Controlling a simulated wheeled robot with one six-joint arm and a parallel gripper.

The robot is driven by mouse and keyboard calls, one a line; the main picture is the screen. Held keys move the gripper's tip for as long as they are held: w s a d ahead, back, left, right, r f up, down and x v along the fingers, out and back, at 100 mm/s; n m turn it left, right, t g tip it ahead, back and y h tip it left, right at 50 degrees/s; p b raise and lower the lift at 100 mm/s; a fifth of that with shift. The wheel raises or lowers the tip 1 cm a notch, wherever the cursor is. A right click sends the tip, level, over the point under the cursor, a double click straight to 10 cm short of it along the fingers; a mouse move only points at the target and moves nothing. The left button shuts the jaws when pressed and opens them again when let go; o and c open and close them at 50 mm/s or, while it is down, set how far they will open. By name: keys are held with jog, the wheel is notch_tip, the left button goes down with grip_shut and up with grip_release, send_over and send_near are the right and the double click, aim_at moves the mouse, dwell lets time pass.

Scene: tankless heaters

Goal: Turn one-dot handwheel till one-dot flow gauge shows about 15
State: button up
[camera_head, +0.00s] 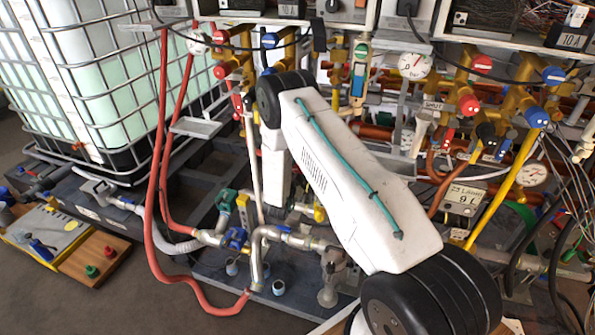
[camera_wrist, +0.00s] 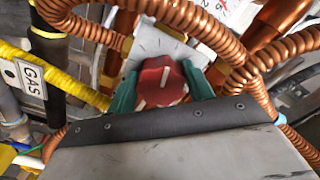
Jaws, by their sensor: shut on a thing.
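In the wrist view, a red round handwheel (camera_wrist: 169,84) with a white pointer mark sits in front of a pale grey plate (camera_wrist: 150,42). My gripper (camera_wrist: 160,88) has its green fingers on either side of the handwheel and is shut on it. I cannot make out a dot mark clearly enough to name the wheel. A white box marked L/min (camera_head: 466,196) stands at the right in the head view, too small to read surely. My arm hides the gripper and the held handwheel in the head view.
Ribbed copper pipes (camera_wrist: 180,14) run close above and beside the gripper. Round dial gauges (camera_head: 414,65) and (camera_head: 533,174) hang among valves at right. A caged tank (camera_head: 110,100) stands at left.

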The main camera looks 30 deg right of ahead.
jog(key=shift+s+f+m, duration=0.1)
jog(key=shift+s+m, duration=0.05)
jog(key=shift+m, duration=0.35)
jog(key=o, duration=1)
jog(key=shift+c, duration=0.2)
jog(key=v, duration=0.8)
